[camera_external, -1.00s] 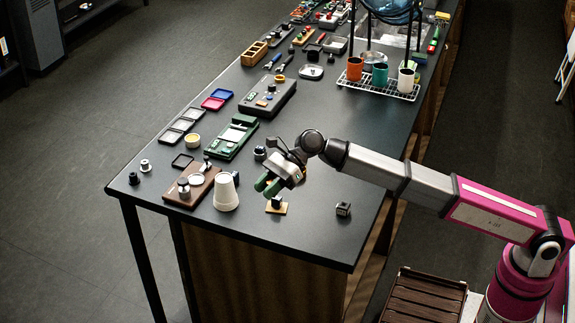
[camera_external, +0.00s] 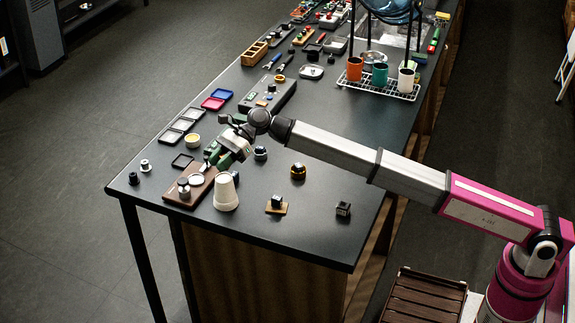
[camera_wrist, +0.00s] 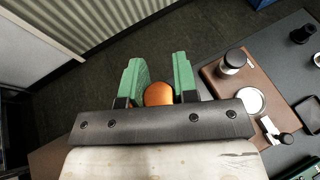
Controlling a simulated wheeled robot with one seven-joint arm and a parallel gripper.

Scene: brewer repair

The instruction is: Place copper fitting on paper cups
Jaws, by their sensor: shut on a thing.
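My gripper (camera_external: 213,160) is over the left end of the bench, above and behind the paper cups. Its green fingers are shut on the copper fitting; in the wrist view an orange-brown rounded top (camera_wrist: 158,94) shows between the fingertips (camera_wrist: 157,80). In the external view I cannot make the fitting out behind the fingers. The paper cups (camera_external: 226,194) are a white upside-down stack standing on the bench near its front edge, just right of the brown board. They are not seen in the wrist view.
The brown board (camera_wrist: 216,80) with a metal cylinder (camera_external: 184,189) and a pale disc lies left of the cups. A black-and-brass round part (camera_external: 298,171), a small block on a yellow base (camera_external: 276,206) and a dark cube (camera_external: 343,209) stand to the right, with bare bench between them.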

